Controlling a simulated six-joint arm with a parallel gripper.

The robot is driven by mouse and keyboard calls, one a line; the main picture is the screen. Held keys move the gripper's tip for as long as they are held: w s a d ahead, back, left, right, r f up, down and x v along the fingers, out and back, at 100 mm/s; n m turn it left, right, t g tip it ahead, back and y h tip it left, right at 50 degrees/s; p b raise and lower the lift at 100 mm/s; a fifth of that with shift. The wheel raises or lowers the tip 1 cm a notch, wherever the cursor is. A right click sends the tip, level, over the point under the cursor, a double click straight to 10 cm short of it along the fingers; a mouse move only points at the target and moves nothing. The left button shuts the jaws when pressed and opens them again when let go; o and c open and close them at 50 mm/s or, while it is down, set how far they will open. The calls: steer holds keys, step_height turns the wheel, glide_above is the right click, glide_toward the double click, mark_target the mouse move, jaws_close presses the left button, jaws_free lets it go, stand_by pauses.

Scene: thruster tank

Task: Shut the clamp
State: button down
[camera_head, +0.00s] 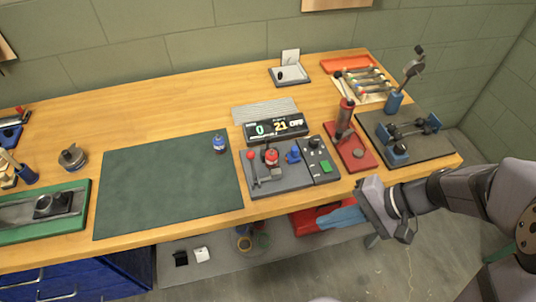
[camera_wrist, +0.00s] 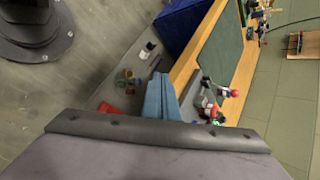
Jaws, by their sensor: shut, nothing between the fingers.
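What looks like the clamp (camera_head: 414,62) stands on a blue foot (camera_head: 393,103) at the back edge of a black board at the right of the bench. Its dark arm points up and leans right, raised off the board. Blue blocks (camera_head: 397,152) holding a dark rod stand on the board in front of it. My gripper (camera_head: 378,208) is shut and empty, off the bench's front edge, below and left of the board and well apart from the clamp. In the wrist view a dark bar of my gripper fills the bottom; the clamp cannot be made out there.
A red stand (camera_head: 350,152) with an upright handle is left of the board. A control panel (camera_head: 318,158) and a red-knobbed lever (camera_head: 252,168) are further left. A green mat (camera_head: 165,190) holds a small blue jar (camera_head: 219,145). A tool rack (camera_head: 362,82) stands behind.

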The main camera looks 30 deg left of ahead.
mark_target(252, 165)
steer(key=w+a+r+m+t+y+b, duration=0.1)
steer(key=w+a+r+y, duration=0.4)
steer(key=w+a+y, duration=0.2)
steer(key=shift+w+a+t+b, duration=0.35)
steer(key=shift+w+a, duration=0.7)
steer(key=shift+a, duration=1.2)
steer(key=shift+p+x, duration=1.4)
steer(key=shift+x, duration=3.6)
steer(key=shift+s+d+b, duration=0.1)
steer(key=shift+b, duration=0.5)
